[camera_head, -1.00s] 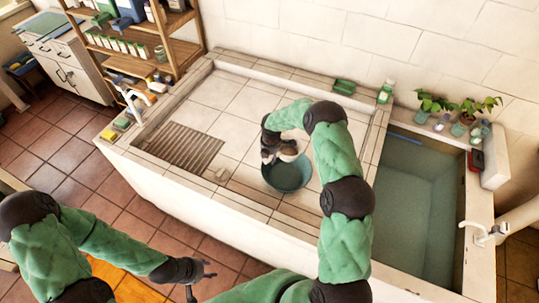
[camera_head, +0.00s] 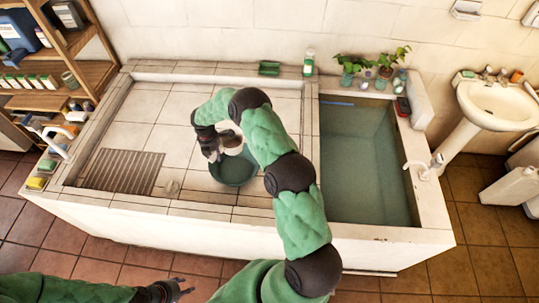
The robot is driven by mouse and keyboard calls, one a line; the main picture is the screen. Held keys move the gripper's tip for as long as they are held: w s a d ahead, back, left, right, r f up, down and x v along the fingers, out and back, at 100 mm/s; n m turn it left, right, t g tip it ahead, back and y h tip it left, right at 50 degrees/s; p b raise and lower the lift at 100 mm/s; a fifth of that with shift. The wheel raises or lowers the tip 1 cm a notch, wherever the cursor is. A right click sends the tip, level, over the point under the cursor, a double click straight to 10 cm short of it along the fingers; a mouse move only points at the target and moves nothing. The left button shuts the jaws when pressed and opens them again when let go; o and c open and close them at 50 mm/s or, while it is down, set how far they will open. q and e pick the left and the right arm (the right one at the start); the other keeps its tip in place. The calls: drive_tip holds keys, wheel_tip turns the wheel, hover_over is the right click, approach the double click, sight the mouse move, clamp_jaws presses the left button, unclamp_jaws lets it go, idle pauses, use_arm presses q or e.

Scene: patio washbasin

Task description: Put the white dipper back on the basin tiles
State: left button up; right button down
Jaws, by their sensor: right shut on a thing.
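The white dipper (camera_head: 232,141) is in my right gripper (camera_head: 218,155), which is shut on it. They are at the teal bowl (camera_head: 233,174), over its far left rim. The gripper hides part of the dipper, and I cannot tell whether the dipper touches the bowl. The bowl stands on the pale basin tiles (camera_head: 145,107), near the front edge. My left gripper (camera_head: 185,287) is low at the bottom edge, in front of the basin and over the floor. It is empty and its fingers look apart.
A water-filled tank (camera_head: 365,165) lies right of the tiles. A metal grate (camera_head: 122,171) is at the front left. A green soap dish (camera_head: 269,68), a bottle (camera_head: 309,63) and potted plants (camera_head: 385,62) line the back ledge. The tiles left of the bowl are clear.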

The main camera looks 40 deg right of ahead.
drive_tip(key=s+d+f+m+b, duration=0.2)
drive_tip(key=s+d+f+b, duration=0.3)
drive_tip(key=s+d+b, duration=0.35)
drive_tip(key=s+d+f+m+b, duration=0.1)
drive_tip(key=s+d+f+b, duration=0.4)
drive_tip(key=s+b, duration=0.6)
drive_tip(key=shift+w+d+f+b, duration=0.6)
drive_tip(key=shift+w+d+f, duration=1.25)
drive_tip(key=shift+f, duration=0.2)
drive_tip(key=shift+w+d+f+b, duration=0.65)
drive_tip(key=shift+w+d+f, duration=1.05)
drive_tip(key=shift+d+f, duration=0.3)
drive_tip(key=shift+w+d+f+b, duration=0.6)
drive_tip(key=shift+w+d+f, duration=1.2)
drive_tip(key=shift+f, duration=0.35)
drive_tip(key=shift+r, duration=0.1)
drive_tip(key=shift+a, duration=0.1)
drive_tip(key=c, duration=1.1)
unclamp_jaws()
drive_tip(key=shift+f, duration=0.2)
drive_tip(key=shift+o, duration=0.2)
